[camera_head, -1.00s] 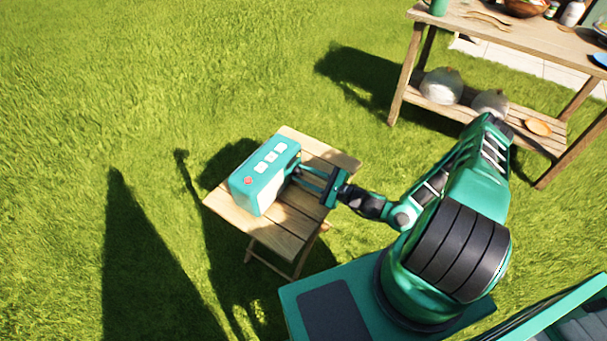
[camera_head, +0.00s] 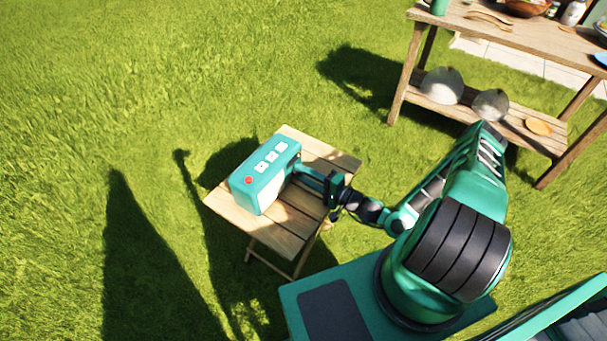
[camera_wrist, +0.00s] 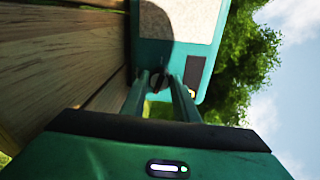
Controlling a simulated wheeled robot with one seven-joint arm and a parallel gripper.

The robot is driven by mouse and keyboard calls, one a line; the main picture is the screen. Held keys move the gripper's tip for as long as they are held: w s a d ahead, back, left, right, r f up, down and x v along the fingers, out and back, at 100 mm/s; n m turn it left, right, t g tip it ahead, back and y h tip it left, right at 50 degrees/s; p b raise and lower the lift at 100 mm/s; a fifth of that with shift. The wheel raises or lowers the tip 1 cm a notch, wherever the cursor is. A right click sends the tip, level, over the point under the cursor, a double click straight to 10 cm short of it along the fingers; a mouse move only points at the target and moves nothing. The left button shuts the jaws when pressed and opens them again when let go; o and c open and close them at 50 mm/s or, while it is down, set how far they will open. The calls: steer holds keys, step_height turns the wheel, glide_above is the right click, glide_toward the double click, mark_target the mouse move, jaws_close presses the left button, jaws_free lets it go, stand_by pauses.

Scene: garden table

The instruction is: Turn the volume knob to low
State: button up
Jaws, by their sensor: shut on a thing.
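The teal radio (camera_head: 265,178), with white buttons and a red button on top, stands on a small wooden folding table (camera_head: 285,240). In the wrist view the radio's pale front panel (camera_wrist: 185,20) appears sideways. My gripper (camera_head: 299,170) reaches the radio's right-facing front from the right. In the wrist view my gripper (camera_wrist: 160,82) has its two teal fingers on either side of the dark volume knob (camera_wrist: 157,84), shut on it. The knob is small and partly hidden by the fingers, so its exact setting cannot be read.
A larger wooden table (camera_head: 480,28) with bowls and bottles stands at the upper right. Its lower shelf holds two grey rounded things (camera_head: 442,86) and an orange one. Open grass (camera_head: 150,80) lies to the left and behind the radio.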

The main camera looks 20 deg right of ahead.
steer(key=shift+d+f+n, duration=0.1)
steer(key=shift+f+n, duration=0.05)
steer(key=shift+n, duration=0.45)
